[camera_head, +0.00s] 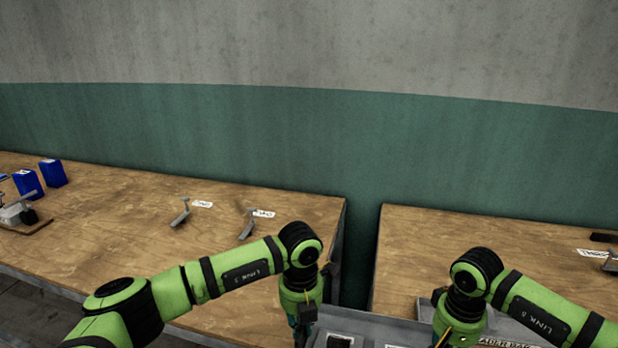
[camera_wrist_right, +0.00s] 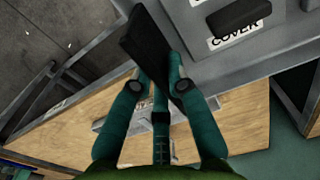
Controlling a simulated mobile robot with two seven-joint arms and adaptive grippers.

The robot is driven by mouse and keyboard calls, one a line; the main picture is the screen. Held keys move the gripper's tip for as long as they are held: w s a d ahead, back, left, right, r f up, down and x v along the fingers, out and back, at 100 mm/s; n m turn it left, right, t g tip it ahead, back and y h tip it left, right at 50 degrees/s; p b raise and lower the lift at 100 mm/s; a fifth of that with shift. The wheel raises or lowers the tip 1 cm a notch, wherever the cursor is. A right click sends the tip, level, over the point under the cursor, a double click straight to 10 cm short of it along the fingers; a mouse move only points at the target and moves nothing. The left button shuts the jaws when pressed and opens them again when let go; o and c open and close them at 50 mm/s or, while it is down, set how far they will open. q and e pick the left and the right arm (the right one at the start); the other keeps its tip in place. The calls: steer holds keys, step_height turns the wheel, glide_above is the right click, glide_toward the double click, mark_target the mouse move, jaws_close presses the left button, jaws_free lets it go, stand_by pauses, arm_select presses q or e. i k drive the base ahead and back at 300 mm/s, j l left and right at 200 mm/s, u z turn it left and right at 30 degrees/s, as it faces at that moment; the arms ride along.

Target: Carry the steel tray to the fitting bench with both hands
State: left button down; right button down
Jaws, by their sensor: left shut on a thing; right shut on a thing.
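The steel tray (camera_head: 378,326) is a grey tray low in the head view, cut off by the bottom edge. It holds dark parts and labelled places. In the right wrist view the tray (camera_wrist_right: 290,32) has a dark block beside a label reading COVER. My left gripper (camera_head: 302,334) is at the tray's left end, shut; its fingertips are mostly hidden. My right gripper (camera_wrist_right: 160,76) has its teal fingers closed on a black handle (camera_wrist_right: 146,38) at the tray's edge. In the head view the right fingertips are cut off. Which bench is the fitting bench I cannot tell.
A left wooden bench (camera_head: 110,225) carries two blue boxes (camera_head: 53,172), small metal parts (camera_head: 247,224) with white labels, and a fixture (camera_head: 20,212) at far left. A right wooden bench (camera_head: 420,240) stands across a narrow gap. A green and grey wall closes the back.

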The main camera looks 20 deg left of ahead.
mark_target(104, 245)
steer(key=j, duration=3.4)
steer(key=i+j, duration=0.15)
steer(key=j, duration=0.15)
steer(key=i+j, duration=0.2)
steer(key=j, duration=0.15)
steer(key=i+j, duration=0.15)
steer(key=j, duration=0.15)
steer(key=i+j, duration=0.15)
steer(key=j, duration=0.2)
